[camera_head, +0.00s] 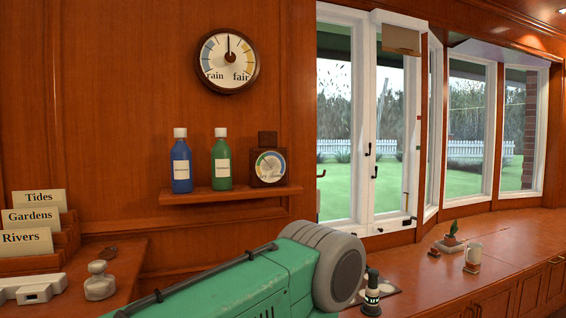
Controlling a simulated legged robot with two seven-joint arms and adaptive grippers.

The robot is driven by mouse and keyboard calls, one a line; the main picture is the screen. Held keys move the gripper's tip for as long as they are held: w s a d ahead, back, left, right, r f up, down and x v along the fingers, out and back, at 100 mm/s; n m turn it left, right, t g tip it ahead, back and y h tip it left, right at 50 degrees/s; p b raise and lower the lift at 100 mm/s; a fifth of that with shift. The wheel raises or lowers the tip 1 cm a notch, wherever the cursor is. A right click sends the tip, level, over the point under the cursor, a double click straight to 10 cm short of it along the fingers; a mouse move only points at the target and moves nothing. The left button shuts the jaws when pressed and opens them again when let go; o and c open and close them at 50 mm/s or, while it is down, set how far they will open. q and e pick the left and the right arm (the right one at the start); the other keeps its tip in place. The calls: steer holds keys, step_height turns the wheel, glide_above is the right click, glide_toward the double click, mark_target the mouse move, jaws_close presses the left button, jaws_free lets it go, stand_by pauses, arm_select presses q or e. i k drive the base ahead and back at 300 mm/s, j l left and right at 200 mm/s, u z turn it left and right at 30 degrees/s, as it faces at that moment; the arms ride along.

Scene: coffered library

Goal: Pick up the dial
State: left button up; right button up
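A small dial (270,165) with a pale round face and a coloured arc is set in a dark wooden block. It stands upright at the right end of a narrow wall shelf. A larger round wall dial (228,61), marked "rain" and "fair", hangs above the shelf with its needle pointing up. Neither gripper is in view. A green and grey link of my arm crosses the bottom middle, below the shelf and apart from both dials.
A blue bottle (181,163) and a green bottle (221,162) stand left of the small dial on the shelf (232,194).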

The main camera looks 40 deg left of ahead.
mark_target(268, 162)
steer(key=i+u, duration=0.65)
steer(key=u, duration=0.15)
steer(key=i+l+u, duration=0.2)
steer(key=u, duration=0.15)
steer(key=i+l+u, duration=0.25)
steer(key=u, duration=0.15)
steer(key=i, duration=0.1)
